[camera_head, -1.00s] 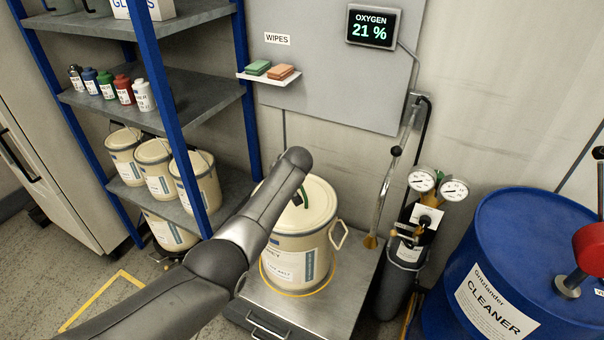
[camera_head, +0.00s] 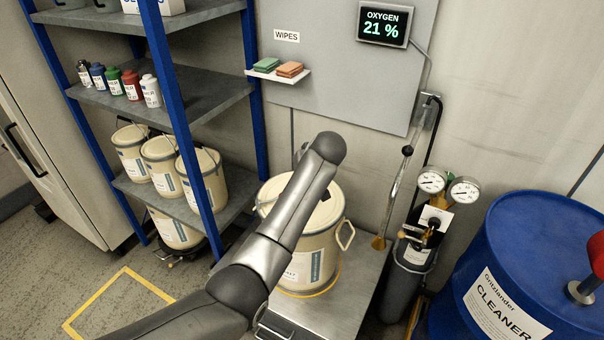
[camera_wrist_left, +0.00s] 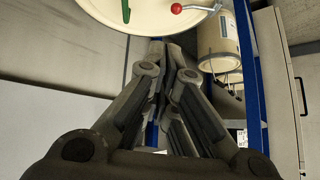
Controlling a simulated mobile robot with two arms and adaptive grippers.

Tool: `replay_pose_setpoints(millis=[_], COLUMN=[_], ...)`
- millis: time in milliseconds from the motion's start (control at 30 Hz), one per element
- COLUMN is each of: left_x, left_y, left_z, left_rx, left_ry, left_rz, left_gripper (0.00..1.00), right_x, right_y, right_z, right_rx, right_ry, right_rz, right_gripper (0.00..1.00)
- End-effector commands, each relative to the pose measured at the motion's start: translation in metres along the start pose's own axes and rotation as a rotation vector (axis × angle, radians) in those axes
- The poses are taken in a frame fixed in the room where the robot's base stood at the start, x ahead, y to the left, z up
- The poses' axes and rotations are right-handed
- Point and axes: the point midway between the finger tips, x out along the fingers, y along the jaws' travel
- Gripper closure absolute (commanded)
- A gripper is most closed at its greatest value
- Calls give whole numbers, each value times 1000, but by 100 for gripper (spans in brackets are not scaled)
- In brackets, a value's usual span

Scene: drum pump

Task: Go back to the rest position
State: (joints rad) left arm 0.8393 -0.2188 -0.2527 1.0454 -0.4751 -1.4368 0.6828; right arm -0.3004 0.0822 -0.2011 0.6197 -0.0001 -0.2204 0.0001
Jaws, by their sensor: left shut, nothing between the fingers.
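My left arm comes in from the lower left in the head view and crosses in front of the cream drum (camera_head: 318,258). Its wrist end is raised over the drum's lid, and the gripper fingers are mostly hidden behind it. In the left wrist view my left gripper (camera_wrist_left: 168,78) is shut and empty. The drum's pale lid (camera_wrist_left: 150,12) shows at the top of that view, with a green part (camera_wrist_left: 126,12) and a red-knobbed lever (camera_wrist_left: 176,8). The fingers appear apart from the lid. My right gripper is not in view.
A blue-post shelf (camera_head: 172,100) with bottles and cream pails stands left of the arm. A wipes ledge (camera_head: 278,75) is on the wall behind. A gas cylinder with gauges (camera_head: 432,181) and a blue cleaner drum (camera_head: 520,230) stand right. Floor at lower left is mostly clear.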

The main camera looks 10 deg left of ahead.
Motion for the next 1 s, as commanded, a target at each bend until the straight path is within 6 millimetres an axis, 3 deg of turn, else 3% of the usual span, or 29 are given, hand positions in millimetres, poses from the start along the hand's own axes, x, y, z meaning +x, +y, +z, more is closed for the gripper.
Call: replay_pose_setpoints(millis=[400, 533, 667, 800, 1000], left_x=[0, 6, 19, 33, 37], left_y=[0, -5, -20, -44, -84], left_z=[0, 12, 47, 98, 170], left_rx=[0, 4, 22, 52, 105], left_ry=[0, -16, -59, -116, -183], left_rz=[0, 6, 25, 56, 99], left_gripper=[100, 100, 100, 100, 100], right_x=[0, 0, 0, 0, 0], right_y=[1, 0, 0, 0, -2], right_z=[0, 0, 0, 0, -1], right_rx=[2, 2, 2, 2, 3], right_ry=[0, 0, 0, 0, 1], right_rz=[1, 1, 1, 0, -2], right_gripper=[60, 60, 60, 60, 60])
